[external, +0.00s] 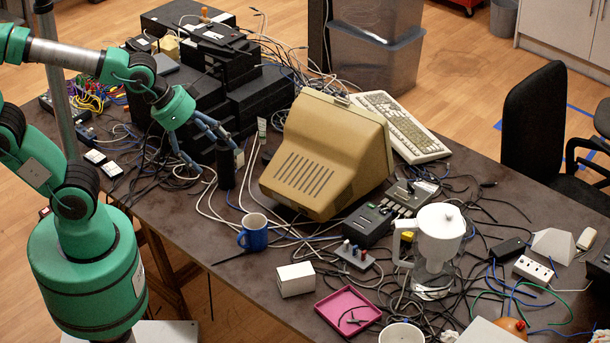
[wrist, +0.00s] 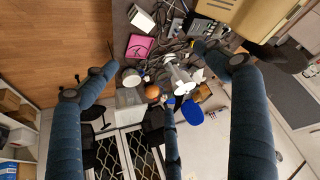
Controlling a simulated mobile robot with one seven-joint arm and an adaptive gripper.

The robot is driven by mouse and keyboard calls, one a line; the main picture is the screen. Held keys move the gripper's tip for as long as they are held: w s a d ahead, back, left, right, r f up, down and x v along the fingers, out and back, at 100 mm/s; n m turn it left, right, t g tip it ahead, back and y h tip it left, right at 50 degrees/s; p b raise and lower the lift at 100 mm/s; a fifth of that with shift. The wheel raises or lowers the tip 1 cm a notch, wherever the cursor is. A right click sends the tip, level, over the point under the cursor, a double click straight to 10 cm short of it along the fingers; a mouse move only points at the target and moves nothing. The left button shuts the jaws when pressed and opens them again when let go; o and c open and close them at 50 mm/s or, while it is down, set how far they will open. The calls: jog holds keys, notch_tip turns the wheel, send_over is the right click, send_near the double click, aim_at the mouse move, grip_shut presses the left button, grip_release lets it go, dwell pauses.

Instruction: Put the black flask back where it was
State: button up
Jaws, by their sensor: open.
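The black flask (external: 226,168) stands upright on the dark table in the external view, left of the beige monitor, among cables. My gripper (external: 208,151) is open, with its blue-grey fingers spread. One finger ends at the top of the flask and another comes down to its left. I cannot tell whether they touch it. In the wrist view my gripper (wrist: 160,72) shows its fingers wide apart with nothing held between them. I cannot make out the flask in that view.
The beige monitor (external: 327,157) stands close on the right, and black equipment boxes (external: 262,101) stand behind. A blue mug (external: 253,232) stands nearer the front edge. Loose cables cover much of the table. A pink tray (external: 348,309) lies farther right.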

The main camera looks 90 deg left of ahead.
jog(key=s+d+r+m+g, duration=0.1)
jog(key=s+d+r, duration=0.2)
jog(key=s, duration=0.6)
jog(key=shift+r+m, duration=0.3)
jog(key=shift+r, duration=0.15)
